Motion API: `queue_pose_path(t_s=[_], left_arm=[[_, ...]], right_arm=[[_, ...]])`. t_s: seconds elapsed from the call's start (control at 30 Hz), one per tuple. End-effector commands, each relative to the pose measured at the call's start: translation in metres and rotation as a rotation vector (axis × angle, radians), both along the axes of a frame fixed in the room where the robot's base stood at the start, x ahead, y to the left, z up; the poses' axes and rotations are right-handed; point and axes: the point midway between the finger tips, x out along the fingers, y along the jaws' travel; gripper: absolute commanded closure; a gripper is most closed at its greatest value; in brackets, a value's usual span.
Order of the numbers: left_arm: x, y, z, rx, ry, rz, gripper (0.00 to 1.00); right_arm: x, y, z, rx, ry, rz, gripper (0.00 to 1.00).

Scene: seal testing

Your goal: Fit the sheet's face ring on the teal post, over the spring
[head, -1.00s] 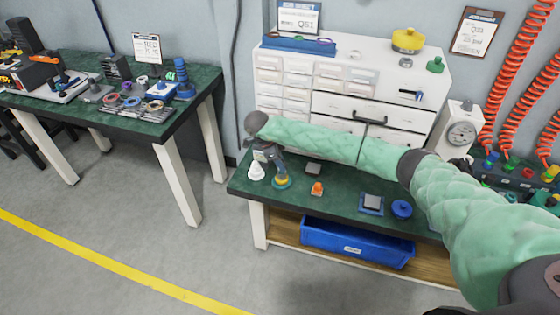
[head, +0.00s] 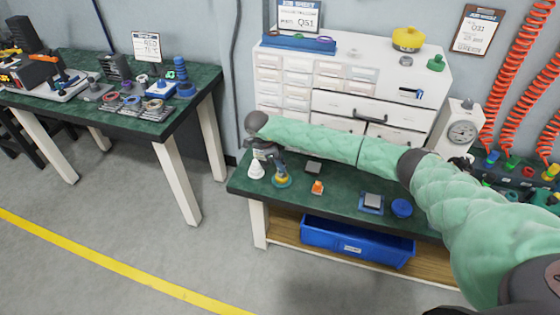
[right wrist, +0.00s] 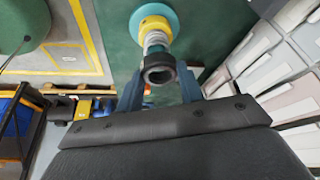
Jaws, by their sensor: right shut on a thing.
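My right gripper (right wrist: 160,82) is shut on a dark ring (right wrist: 160,62), with one blue-grey finger on each side. The ring is at the near end of the pale coiled spring (right wrist: 155,38) in the right wrist view. I cannot tell whether it is around the tip of the post or just off it. The spring rises from a yellow collar on a teal round base (right wrist: 175,20). In the head view the base (head: 282,182) stands on the green bench, under my right gripper (head: 275,165). A job sheet (head: 299,16) stands on the cabinet. My left gripper is out of view.
A white cone-shaped piece (head: 256,170) stands close left of the post. An orange piece (head: 317,187), a grey-topped blue block (head: 372,201) and a blue round part (head: 402,208) lie to the right. The drawer cabinet (head: 285,95) rises behind.

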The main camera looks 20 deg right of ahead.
Motion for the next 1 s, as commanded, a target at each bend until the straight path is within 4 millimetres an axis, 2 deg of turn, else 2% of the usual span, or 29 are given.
queue_pose_path(t_s=[0.97, 1.0], left_arm=[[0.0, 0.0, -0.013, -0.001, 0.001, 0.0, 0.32], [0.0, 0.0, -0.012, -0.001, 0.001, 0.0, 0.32]], right_arm=[[0.0, 0.0, -0.018, 0.0, 0.0, 0.0, 0.85], [0.0, 0.0, -0.017, 0.0, 0.0, 0.0, 0.59]])
